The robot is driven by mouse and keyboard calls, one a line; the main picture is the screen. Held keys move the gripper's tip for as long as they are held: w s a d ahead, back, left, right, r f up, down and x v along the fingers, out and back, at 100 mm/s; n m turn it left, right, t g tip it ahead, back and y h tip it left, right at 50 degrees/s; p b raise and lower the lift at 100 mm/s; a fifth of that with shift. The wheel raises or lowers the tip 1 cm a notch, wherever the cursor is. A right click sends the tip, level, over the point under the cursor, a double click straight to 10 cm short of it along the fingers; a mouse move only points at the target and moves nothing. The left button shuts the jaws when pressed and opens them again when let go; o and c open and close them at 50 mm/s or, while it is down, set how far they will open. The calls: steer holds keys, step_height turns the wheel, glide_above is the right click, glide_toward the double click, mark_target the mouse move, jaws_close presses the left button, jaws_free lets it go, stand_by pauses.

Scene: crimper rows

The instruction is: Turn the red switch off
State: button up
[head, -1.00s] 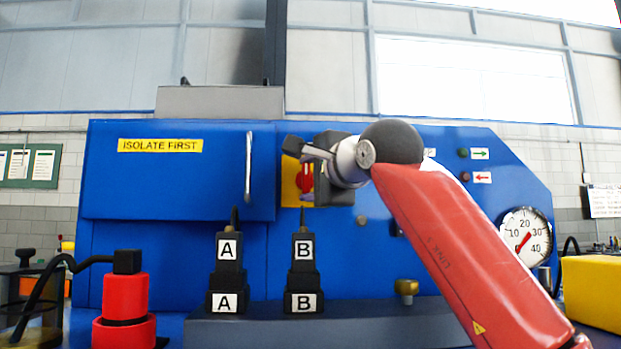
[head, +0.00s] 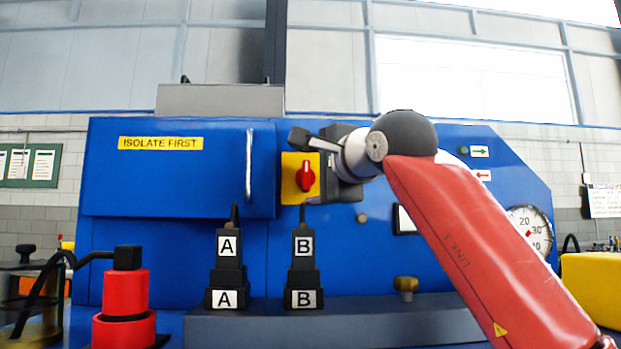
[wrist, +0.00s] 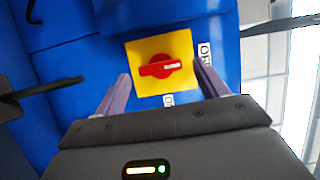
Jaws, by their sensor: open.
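The red switch (head: 305,175) is a rotary knob on a yellow plate (head: 289,189) on the blue panel. Its handle stands upright in the head view. In the wrist view the red switch (wrist: 158,69) shows its handle lying nearly level, with a white mark at its right end. A small white label (wrist: 204,54) sits right of the plate and another (wrist: 168,100) below; I cannot read them surely. My gripper (wrist: 162,68) is open, its two fingers apart on either side of the switch in that view, with nothing between them. In the head view it is just right of the switch.
A vertical door handle (head: 249,165) stands left of the switch. Plugs marked A (head: 227,270) and B (head: 303,270) stand below. A red cylinder (head: 126,295) is at the lower left, a gauge (head: 528,226) at right, partly behind my arm.

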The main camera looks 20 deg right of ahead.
steer(key=s, duration=0.2)
steer(key=s+d, duration=0.1)
steer(key=s, duration=0.2)
steer(key=shift+s+b, duration=0.35)
steer(key=shift+b, duration=0.05)
